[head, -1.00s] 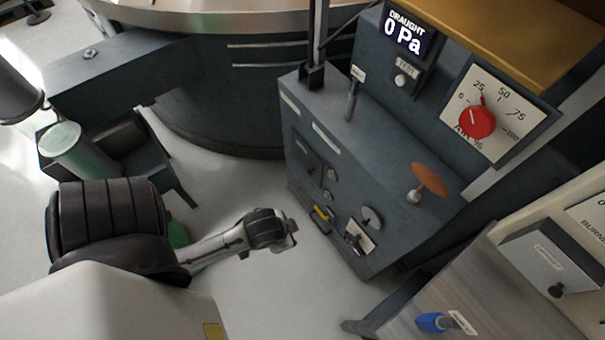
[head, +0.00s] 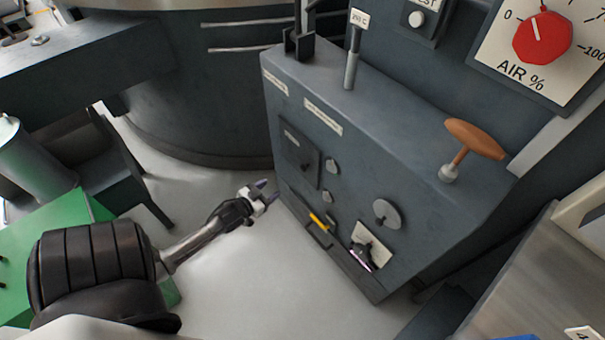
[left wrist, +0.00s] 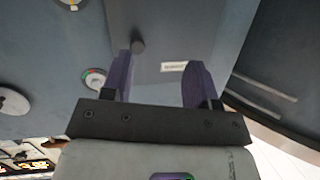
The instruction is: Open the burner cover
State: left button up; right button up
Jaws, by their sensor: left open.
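A dark square cover plate (head: 300,155) with a small round knob and a label too small to read is on the front of the grey cabinet. I take it for the burner cover; it looks closed. In the left wrist view, the plate (left wrist: 200,28), its knob (left wrist: 138,46) and its label lie beyond my fingers. My left gripper (head: 264,190) is open and empty, to the lower left of the plate in the head view. In the left wrist view my left gripper (left wrist: 160,82) faces the plate, with the knob near the left fingertip. My right gripper is not in view.
The grey cabinet (head: 350,130) also bears a round disc (head: 387,213), a yellow handle (head: 319,221) and an orange-handled lever (head: 474,138). A red air dial (head: 541,37) is above right. A large round vessel (head: 200,90) stands behind. Pale floor is clear below my left gripper.

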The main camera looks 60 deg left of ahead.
aim_at(301, 169)
pick_arm(q)
jog(key=shift+w+a+r+t+h+b, duration=0.1)
jog(key=shift+w+r+t+h+b, duration=0.6)
jog(key=shift+w, duration=1.6)
jog(key=shift+w+a+r+t+y+b, duration=0.15)
jog(key=shift+w+t+b, duration=0.3)
jog(key=shift+w+b, duration=1.25)
jog(key=shift+w+r+t+h+b, duration=0.25)
jog(key=shift+w+r+t+h, duration=0.25)
jog(key=shift+w, duration=2.4)
jog(key=shift+f, duration=0.1)
grip_shut()
